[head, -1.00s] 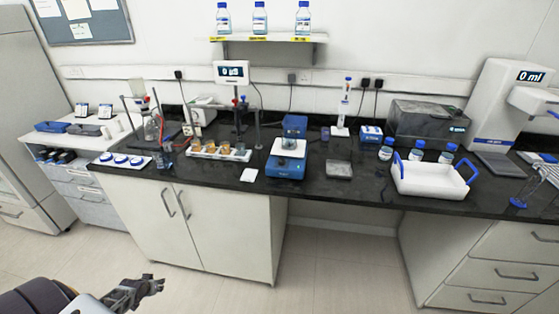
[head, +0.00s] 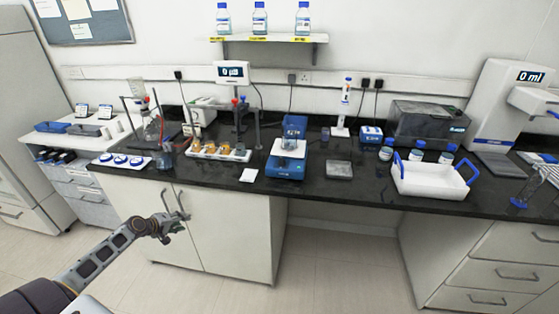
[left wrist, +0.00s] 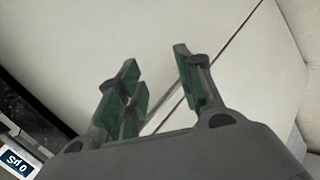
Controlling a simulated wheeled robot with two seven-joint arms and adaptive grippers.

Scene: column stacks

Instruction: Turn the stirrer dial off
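The stirrer (head: 286,164) is a blue box with a white top plate, standing near the front edge of the black bench in the head view. My left gripper (head: 178,222) is in front of the white cabinet doors, below the bench top and left of the stirrer. In the left wrist view its fingers (left wrist: 158,92) are apart with nothing between them. My right gripper is not in view.
The black bench top (head: 330,195) has a front edge above my left gripper. A white card (head: 249,175) and a grey plate (head: 339,169) lie either side of the stirrer. A vial rack (head: 218,152) is left and a white tray (head: 432,181) with blue handles is right.

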